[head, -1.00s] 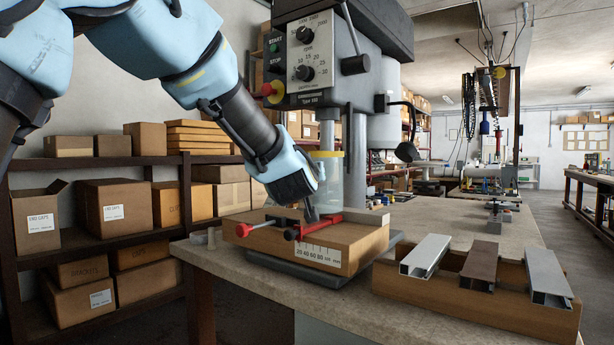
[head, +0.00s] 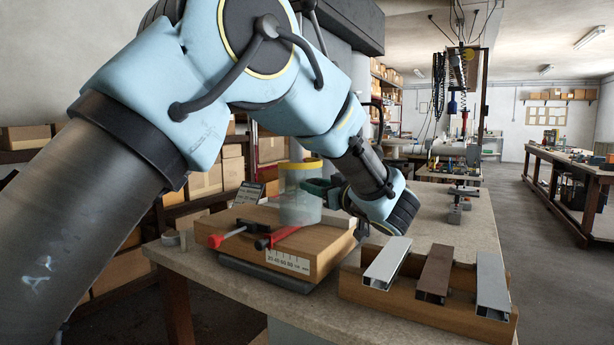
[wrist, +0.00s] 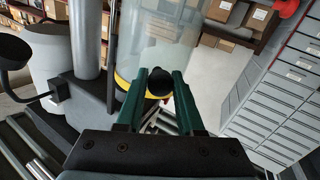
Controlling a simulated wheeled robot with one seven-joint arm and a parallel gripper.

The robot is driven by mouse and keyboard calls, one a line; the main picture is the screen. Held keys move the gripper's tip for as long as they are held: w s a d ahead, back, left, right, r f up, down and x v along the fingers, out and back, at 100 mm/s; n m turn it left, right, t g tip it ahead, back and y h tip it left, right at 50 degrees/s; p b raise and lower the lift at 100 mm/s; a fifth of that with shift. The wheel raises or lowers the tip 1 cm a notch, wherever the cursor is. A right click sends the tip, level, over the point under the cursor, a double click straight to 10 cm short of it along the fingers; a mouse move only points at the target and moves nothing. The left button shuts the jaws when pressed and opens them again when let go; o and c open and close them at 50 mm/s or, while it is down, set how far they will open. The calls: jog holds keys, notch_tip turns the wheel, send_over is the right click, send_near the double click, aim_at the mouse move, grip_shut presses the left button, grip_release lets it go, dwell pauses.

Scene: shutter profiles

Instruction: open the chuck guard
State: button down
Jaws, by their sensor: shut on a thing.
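The chuck guard (head: 299,198) is a clear cylinder with a yellow rim, upright above the wooden block on the drill press table. It also shows at the top of the wrist view (wrist: 150,42), with a yellow band at its lower end there. My gripper (head: 318,188) is at the guard's right side in the head view. In the wrist view its green fingers (wrist: 158,85) are shut on a round black knob (wrist: 160,80) at the guard. The drill press head is mostly hidden behind my arm in the head view.
A wooden block (head: 310,248) with red-handled clamps (head: 285,234) lies below the guard. A wooden rack (head: 425,306) with several metal profiles stands to the right on the bench. A dark hose and a grey column (wrist: 85,40) are at left in the wrist view.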

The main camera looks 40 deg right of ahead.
jog(key=shift+s+d+r+n+y, duration=0.2)
jog(key=shift+n+y, duration=0.1)
jog(key=shift+y, duration=0.2)
jog(key=c, duration=0.6)
grip_release()
jog(key=shift+f, duration=0.1)
jog(key=shift+o, duration=0.2)
jog(key=s+a+b, duration=0.1)
jog(key=s+b, duration=0.1)
jog(key=s, duration=0.8)
jog(key=shift+s+a, duration=0.3)
jog(key=shift+a, duration=0.1)
